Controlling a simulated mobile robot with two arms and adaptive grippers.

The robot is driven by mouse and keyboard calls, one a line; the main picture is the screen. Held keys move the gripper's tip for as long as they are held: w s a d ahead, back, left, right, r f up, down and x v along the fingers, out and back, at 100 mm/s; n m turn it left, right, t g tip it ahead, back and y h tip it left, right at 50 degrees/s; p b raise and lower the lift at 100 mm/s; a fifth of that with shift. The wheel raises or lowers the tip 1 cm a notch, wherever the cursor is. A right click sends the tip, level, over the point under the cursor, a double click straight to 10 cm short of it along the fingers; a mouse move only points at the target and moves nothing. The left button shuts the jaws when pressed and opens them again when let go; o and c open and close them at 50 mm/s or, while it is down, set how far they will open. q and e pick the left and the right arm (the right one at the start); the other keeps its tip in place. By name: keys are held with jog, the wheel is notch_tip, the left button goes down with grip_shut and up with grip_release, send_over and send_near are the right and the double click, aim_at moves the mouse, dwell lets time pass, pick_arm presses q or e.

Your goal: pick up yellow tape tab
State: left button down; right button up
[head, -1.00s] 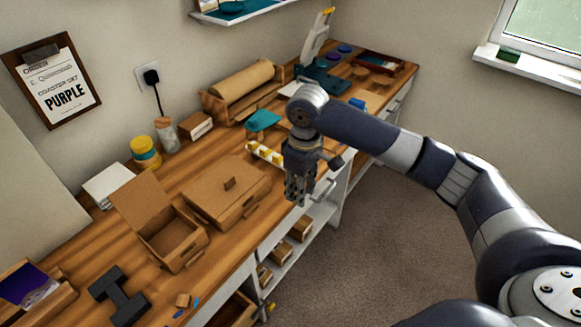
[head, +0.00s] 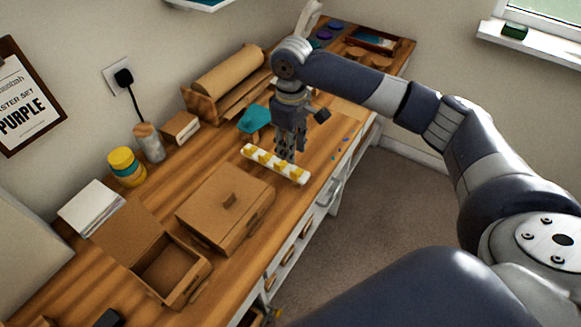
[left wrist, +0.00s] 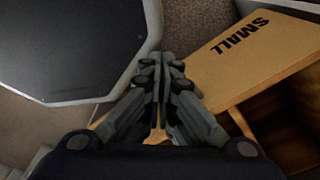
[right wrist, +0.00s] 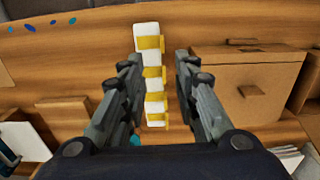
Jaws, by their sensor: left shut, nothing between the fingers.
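Several yellow tape tabs (right wrist: 152,72) sit along a white strip (right wrist: 147,30) on the wooden bench; the strip also shows in the head view (head: 303,178). My right gripper (head: 286,158) is above the far side of the strip, pointing down. In the right wrist view my right gripper (right wrist: 157,75) is open, with the strip and its tabs showing between the fingers and nothing held. My left gripper (left wrist: 162,72) is shut and empty, near a box flap marked SMALL (left wrist: 243,45); it is outside the head view.
A closed cardboard box (head: 225,205) stands beside the strip, with an open box (head: 170,268) nearer. A teal item (head: 254,119), a paper roll (head: 228,72) and jars (head: 127,167) stand toward the wall. Small blue bits lie near the bench's front edge (head: 345,140).

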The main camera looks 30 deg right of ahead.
aim_at(293, 172)
jog(key=f, duration=0.1)
jog(key=s+f, duration=0.1)
jog(key=f, duration=0.1)
jog(key=shift+f, duration=0.35)
notch_tip(293, 172, down, 4)
jog(key=shift+s+d+f+p, duration=0.15)
jog(key=shift+f+p, duration=0.05)
jog(key=shift+p, duration=0.75)
jog(key=shift+f, duration=0.4)
jog(key=shift+c, duration=0.5)
grip_shut()
